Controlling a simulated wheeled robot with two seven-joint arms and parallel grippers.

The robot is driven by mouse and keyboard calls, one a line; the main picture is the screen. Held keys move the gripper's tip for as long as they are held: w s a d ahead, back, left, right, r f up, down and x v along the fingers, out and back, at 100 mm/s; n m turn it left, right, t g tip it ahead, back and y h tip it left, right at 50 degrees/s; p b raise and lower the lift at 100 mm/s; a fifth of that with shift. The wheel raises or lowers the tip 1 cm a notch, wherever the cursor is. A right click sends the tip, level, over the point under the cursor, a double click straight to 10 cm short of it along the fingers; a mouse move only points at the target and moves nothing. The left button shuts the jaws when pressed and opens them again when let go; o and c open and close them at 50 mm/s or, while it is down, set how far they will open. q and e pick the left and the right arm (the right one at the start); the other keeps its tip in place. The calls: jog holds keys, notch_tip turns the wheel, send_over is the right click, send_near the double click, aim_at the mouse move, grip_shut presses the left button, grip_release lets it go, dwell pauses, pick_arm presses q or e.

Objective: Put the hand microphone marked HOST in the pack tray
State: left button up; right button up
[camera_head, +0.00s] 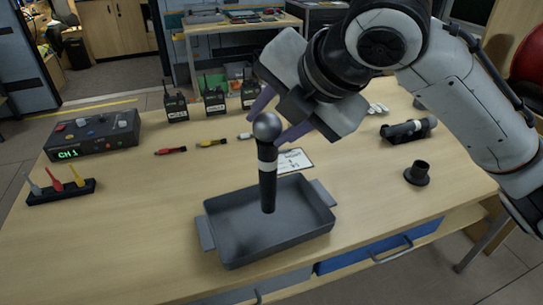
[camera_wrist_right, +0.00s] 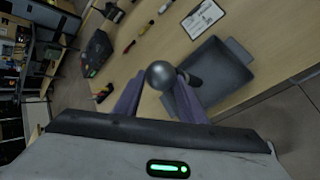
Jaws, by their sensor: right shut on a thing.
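A hand microphone (camera_head: 267,160) with a grey ball head, a dark handle and a white band stands upright over the tray; I cannot read any marking on it. My right gripper (camera_head: 280,118) is shut on it just below the head, with purple fingers on both sides. The right wrist view shows the ball head (camera_wrist_right: 160,75) between the fingers (camera_wrist_right: 160,98). The grey pack tray (camera_head: 228,258) lies at the table's front. The handle's lower end shows against the tray floor; I cannot tell if it touches. The tray also shows in the right wrist view (camera_wrist_right: 235,70). My left gripper is not in view.
A second dark microphone (camera_head: 408,128) lies in a holder at right, near a dark round stand (camera_head: 417,174). A printed card (camera_head: 294,161) lies behind the tray. A mixer box (camera_head: 92,135), coloured plugs (camera_head: 62,188) and radios (camera_head: 214,101) stand at left and back.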

aim_at(271, 147)
notch_tip(271, 147, down, 4)
jog(key=shift+w+f, duration=0.1)
jog(key=shift+f, duration=0.15)
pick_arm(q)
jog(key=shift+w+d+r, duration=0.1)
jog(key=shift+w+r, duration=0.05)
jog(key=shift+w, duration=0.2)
pick_arm(e)
jog(key=shift+f, duration=0.1)
jog(key=o, duration=1.4)
